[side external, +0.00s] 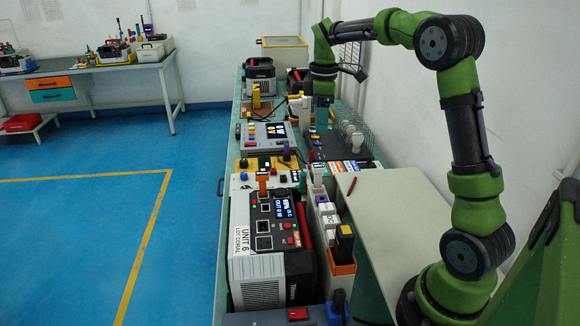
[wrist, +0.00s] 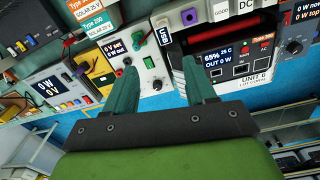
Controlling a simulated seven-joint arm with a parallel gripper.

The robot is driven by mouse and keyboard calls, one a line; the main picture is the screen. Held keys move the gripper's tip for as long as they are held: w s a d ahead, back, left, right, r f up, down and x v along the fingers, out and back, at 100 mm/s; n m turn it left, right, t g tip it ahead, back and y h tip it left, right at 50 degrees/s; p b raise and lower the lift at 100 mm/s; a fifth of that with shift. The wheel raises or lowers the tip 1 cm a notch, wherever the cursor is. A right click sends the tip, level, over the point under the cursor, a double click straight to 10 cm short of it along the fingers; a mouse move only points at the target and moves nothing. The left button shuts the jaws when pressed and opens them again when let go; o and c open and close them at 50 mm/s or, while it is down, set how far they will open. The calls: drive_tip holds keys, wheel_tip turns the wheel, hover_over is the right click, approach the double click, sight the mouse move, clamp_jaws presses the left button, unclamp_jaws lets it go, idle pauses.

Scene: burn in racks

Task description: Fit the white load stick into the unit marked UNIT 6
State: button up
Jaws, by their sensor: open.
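UNIT 6 (side external: 262,268) is a black and white box with a lit display at the near end of the bench. In the wrist view UNIT 6 (wrist: 240,72) shows at the upper right, its display reading 65% and OUT 0 W. Several white stick-like pieces (side external: 328,209) stand in a narrow row just right of the unit; I cannot tell which is the load stick. My gripper (side external: 322,104) hangs over the bench well beyond the unit. In the wrist view my gripper (wrist: 158,64) has its green fingers apart with nothing held between them.
An orange-topped piece (side external: 262,184) stands at the unit's far end. A black and yellow block in an orange holder (side external: 343,268) is at its near right. A grey instrument (side external: 266,137) and a wire rack (side external: 352,130) lie farther along. A pale board (side external: 385,210) covers the bench's right side.

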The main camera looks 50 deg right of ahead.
sight(319, 166)
drive_tip(key=shift+n, duration=0.9)
drive_tip(key=f, duration=1.6)
drive_tip(key=shift+s+a+f, duration=0.15)
drive_tip(key=shift+s+a, duration=0.05)
clamp_jaws()
